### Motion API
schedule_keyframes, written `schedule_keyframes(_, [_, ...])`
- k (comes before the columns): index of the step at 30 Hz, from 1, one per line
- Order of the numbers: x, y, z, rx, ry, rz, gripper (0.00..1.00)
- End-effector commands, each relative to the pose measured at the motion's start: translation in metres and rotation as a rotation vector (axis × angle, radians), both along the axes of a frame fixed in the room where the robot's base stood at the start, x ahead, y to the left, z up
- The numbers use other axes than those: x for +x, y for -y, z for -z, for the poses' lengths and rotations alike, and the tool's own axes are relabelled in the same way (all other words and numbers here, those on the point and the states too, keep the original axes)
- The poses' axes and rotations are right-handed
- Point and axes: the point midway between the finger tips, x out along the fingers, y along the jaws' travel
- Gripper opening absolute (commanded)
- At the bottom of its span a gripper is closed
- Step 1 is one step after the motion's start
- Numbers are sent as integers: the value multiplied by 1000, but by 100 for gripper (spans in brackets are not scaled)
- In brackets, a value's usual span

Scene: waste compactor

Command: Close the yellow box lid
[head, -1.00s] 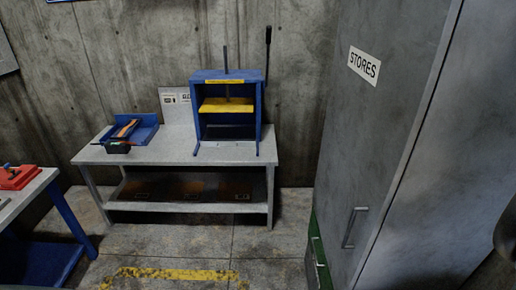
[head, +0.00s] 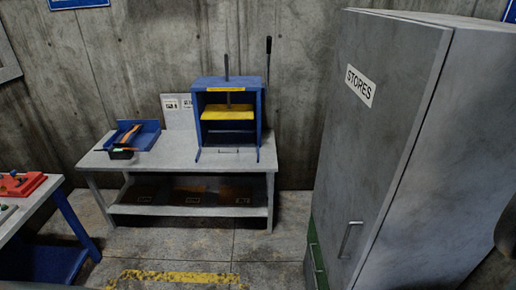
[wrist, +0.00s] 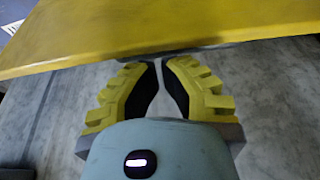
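In the wrist view, a broad flat yellow panel (wrist: 130,35) crosses the top of the picture. It may be the yellow box lid, but its box and hinge are not seen. My gripper (wrist: 160,63) is below the panel's near edge in the picture. Its two yellow fingers with black pads lean together, tips almost meeting, with only a narrow gap and nothing between them. I cannot tell whether the tips touch the panel. The head view shows neither my gripper nor a clear yellow box.
A grey bench (head: 178,165) holds a blue press (head: 200,120) with a yellow plate (head: 228,113), and a blue tray (head: 145,139). A grey STORES cabinet (head: 375,150) stands at right. A red item (head: 20,184) lies at left. Floor before the bench is clear.

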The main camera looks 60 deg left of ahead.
Motion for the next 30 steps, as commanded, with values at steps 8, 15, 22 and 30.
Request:
schedule_keyframes(8, [-9,-8,-2,2,-5,-4,0])
schedule_keyframes(15, [-10,-8,0,-1,1,-3,0])
schedule_keyframes(22, [-10,-8,0,-1,0,-2,0])
schedule_keyframes(30, [-9,-8,1,-4,5,-2,0])
